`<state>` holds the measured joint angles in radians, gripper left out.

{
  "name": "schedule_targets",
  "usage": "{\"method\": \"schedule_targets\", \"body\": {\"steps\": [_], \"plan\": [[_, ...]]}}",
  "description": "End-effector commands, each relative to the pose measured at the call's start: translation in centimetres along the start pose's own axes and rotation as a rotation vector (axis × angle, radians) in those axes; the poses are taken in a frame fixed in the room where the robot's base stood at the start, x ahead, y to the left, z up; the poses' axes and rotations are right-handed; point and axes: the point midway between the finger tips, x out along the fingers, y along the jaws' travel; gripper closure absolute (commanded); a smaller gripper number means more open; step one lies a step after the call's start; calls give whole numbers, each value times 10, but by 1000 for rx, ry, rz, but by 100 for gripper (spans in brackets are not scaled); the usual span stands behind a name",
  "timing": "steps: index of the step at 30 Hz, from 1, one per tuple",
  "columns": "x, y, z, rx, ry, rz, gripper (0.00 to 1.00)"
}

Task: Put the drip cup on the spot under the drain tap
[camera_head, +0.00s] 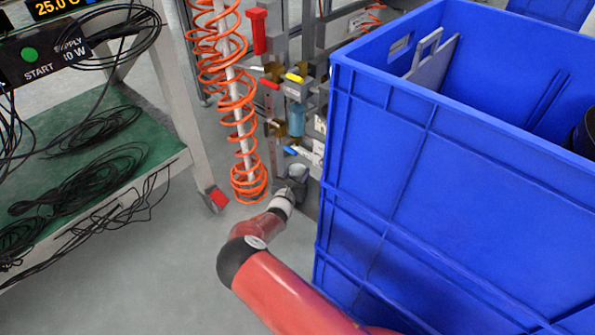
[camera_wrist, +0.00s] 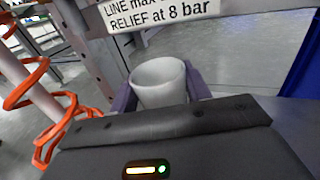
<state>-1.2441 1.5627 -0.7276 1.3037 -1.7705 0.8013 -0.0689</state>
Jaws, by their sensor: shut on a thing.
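The drip cup (camera_wrist: 159,85) is a small white open-topped cup. In the wrist view it stands upright between the two fingers of my gripper (camera_wrist: 160,92), which is shut on it. In the head view the cup (camera_head: 298,172) shows small and pale at the end of my red arm, and my gripper (camera_head: 294,180) is partly hidden by my wrist. The cup is beside the lower part of the pipe rack, below the valves with coloured handles. I cannot tell which fitting is the drain tap, and the spot under it is not clearly visible.
A tall stack of blue crates (camera_head: 400,170) stands close to the right of my arm. An orange coiled hose (camera_head: 240,110) hangs to the left of my gripper. A green-shelved bench (camera_head: 140,150) with black cables stands at the left. Grey floor (camera_head: 170,260) is free between them.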

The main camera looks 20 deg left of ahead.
Motion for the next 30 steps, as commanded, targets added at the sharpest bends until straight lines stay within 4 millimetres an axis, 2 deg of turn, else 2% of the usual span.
{"method": "schedule_targets", "body": {"steps": [29,30], "plan": [[0,1,-9,0,-2,0,78],[0,1,-8,0,-2,0,47]]}}
